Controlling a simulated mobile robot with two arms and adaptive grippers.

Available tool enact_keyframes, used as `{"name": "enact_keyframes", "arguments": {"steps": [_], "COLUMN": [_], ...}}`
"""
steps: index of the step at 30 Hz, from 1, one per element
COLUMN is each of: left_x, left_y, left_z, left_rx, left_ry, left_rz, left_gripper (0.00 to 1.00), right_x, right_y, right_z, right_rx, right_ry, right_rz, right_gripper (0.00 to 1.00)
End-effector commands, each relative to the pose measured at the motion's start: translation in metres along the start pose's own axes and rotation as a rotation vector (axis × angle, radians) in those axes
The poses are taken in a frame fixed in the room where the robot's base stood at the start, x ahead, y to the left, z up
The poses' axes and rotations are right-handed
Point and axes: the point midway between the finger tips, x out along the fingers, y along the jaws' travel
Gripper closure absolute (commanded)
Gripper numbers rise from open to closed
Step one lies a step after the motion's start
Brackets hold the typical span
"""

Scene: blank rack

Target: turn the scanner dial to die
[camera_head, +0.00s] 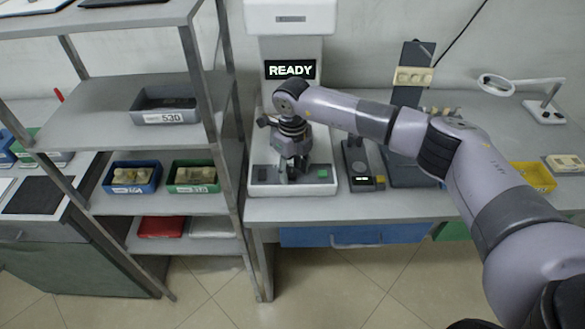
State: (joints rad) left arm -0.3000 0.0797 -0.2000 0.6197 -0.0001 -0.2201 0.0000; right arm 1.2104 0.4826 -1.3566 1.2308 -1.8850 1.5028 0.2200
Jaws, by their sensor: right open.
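The scanner (290,22) is a tall white machine at the back of the bench, with a lit screen (290,70) that reads READY. Its base (318,188) has a green button (323,173) on the front right and a small dark part on the front left. My right arm reaches across from the right, and my right gripper (292,176) points down, open, just over the front of the scanner base. I cannot make out the dial; the gripper covers the middle of the base. My left gripper is not in view.
A grey shelf rack (85,110) stands left of the scanner, holding a grey bin (163,118), a blue bin (145,187) and a green bin (177,187). A small dark device (361,160) stands right of the scanner. A magnifier lamp (545,108) and yellow tray (541,177) are farther right.

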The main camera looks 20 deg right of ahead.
Motion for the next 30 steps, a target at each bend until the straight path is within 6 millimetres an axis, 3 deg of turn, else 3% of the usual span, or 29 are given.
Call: {"name": "enact_keyframes", "arguments": {"steps": [8, 24, 30], "left_x": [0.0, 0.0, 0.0], "left_y": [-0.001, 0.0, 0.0], "left_z": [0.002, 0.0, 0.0], "left_rx": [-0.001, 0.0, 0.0], "left_ry": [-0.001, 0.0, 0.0], "left_rz": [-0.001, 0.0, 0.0], "left_gripper": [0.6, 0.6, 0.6], "right_x": [-0.004, -0.103, -0.119], "right_y": [0.0, 0.0, 0.0], "right_z": [0.0, 0.001, 0.0], "right_rx": [-0.001, 0.0, 0.0], "right_ry": [0.0, -0.002, 0.0], "right_rz": [0.0, -0.001, 0.0], "right_gripper": [0.57, 0.57, 0.57]}}
